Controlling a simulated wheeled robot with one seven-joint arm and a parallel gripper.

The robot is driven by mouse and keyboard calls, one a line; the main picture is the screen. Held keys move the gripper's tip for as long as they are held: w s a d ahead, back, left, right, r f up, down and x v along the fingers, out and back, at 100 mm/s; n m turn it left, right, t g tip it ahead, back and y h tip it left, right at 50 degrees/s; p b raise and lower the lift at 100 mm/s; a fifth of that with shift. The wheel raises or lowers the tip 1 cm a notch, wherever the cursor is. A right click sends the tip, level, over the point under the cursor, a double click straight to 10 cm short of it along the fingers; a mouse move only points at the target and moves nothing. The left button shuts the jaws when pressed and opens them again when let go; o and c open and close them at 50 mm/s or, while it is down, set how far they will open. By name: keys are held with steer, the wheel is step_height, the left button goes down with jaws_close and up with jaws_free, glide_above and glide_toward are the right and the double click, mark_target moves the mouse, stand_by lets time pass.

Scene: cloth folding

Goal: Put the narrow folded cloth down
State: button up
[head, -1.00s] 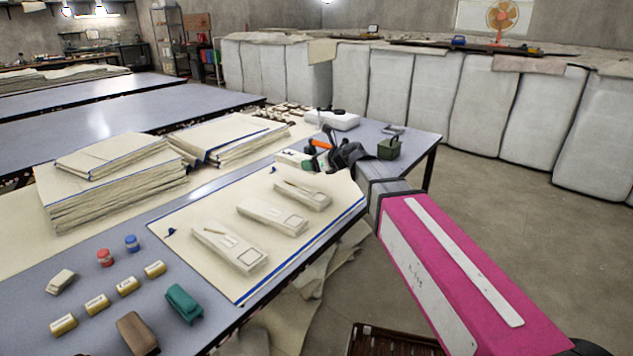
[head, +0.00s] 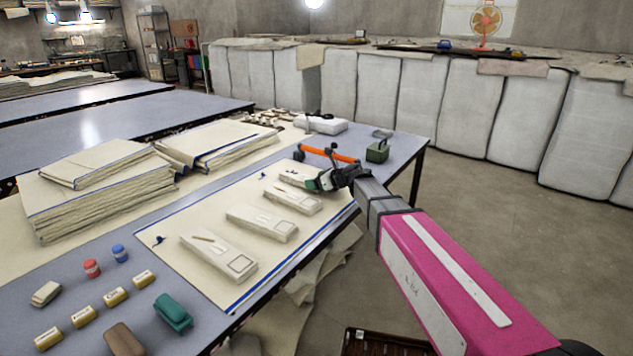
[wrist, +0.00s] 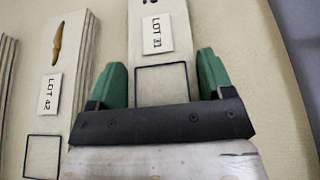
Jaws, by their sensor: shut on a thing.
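The narrow folded cloth (head: 297,173) is a pale strip at the far end of a row of similar strips. In the wrist view the cloth (wrist: 161,78) has a "LOT 31" label and a black square outline. My gripper (head: 316,182) has its green fingers on both sides of the strip, shut on it; the fingers also show in the wrist view (wrist: 160,85). The strip is over the large cream sheet (head: 195,215), low and roughly parallel to the others. I cannot tell whether it touches the sheet. My gripper hides its near end.
The neighbouring strips (head: 292,199), (head: 262,223) and (head: 220,254) lie on the sheet; the nearest to my gripper reads "LOT 42" in the wrist view (wrist: 52,95). Cloth stacks (head: 100,195) stand left. An orange object (head: 335,154) and green box (head: 377,152) are behind.

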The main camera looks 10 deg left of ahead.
mark_target(307, 178)
steer(key=o, duration=1)
steer(key=shift+f, duration=0.1)
steer(key=shift+c, duration=0.2)
steer(key=shift+s+d+r, duration=0.15)
steer(key=shift+d+r, duration=0.1)
steer(key=shift+d, duration=0.05)
steer(key=v, duration=1.1)
steer(key=shift+r, duration=0.15)
steer(key=w+a+r+h, duration=0.1)
steer(key=a, duration=0.1)
steer(key=a+g+h, duration=0.1)
steer(key=a, duration=0.1)
steer(key=w+a+r+g+h, duration=0.1)
steer(key=a+h, duration=0.1)
steer(key=a, duration=0.1)
steer(key=shift+w+r, duration=0.3)
steer(key=shift+w+x, duration=0.15)
steer(key=shift+x, duration=2.55)
steer(key=shift+w+x, duration=0.1)
steer(key=shift+x, duration=2.65)
